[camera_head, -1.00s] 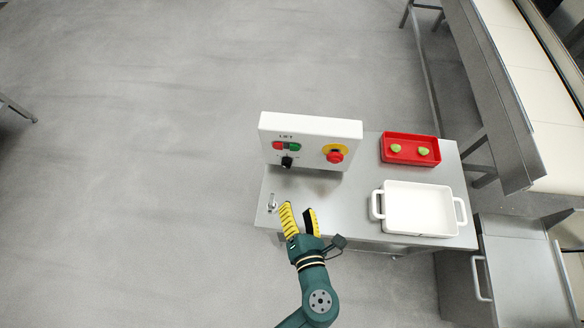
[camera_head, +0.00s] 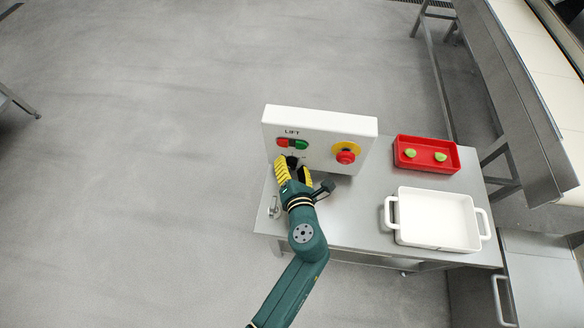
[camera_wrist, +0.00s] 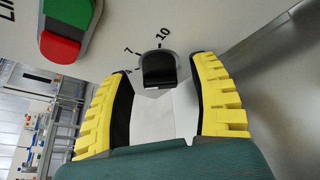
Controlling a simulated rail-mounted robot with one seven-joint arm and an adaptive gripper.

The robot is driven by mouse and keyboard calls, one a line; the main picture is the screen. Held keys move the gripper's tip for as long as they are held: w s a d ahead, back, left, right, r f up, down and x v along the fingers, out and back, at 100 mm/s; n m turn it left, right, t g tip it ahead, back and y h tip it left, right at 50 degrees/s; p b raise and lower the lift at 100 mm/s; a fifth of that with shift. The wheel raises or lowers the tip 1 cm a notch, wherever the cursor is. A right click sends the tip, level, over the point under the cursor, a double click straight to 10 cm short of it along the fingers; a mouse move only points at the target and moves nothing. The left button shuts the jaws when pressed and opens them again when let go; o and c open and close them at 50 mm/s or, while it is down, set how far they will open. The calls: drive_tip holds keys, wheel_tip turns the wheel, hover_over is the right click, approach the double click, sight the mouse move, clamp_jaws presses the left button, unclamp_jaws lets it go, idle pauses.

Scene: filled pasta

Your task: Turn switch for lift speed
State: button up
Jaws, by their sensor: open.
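The white control box (camera_head: 318,132) marked LIFT stands upright at the back left of the steel table. Its black switch knob (camera_wrist: 158,69) is on the front face, with the marks 7 and 10 beside it in the wrist view. In the head view the knob is mostly hidden behind my fingers. My gripper (camera_head: 291,168) is open, with yellow ribbed fingers close to the panel. In the wrist view my gripper (camera_wrist: 163,95) has one finger on each side of the knob, with gaps showing. I cannot tell whether the fingertips touch the panel.
Red and green buttons (camera_head: 291,143) sit just above the knob. A red stop button (camera_head: 345,157) on yellow is to the right. A red tray (camera_head: 426,167) with two green pieces and a white dish (camera_head: 437,243) are on the table (camera_head: 350,215). A small metal fitting (camera_head: 274,208) is at the left edge.

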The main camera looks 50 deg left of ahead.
clamp_jaws()
drive_tip(key=shift+m, duration=0.3)
drive_tip(key=shift+f+m+y+p, duration=0.1)
drive_tip(key=shift+m+y+p, duration=0.55)
drive_tip(key=shift+m, duration=0.35)
drive_tip(key=m+y, duration=0.2)
drive_tip(key=m, duration=0.1)
drive_tip(key=shift+d+f, duration=0.1)
drive_tip(key=shift+f, duration=0.05)
drive_tip(key=shift+m, duration=0.3)
unclamp_jaws()
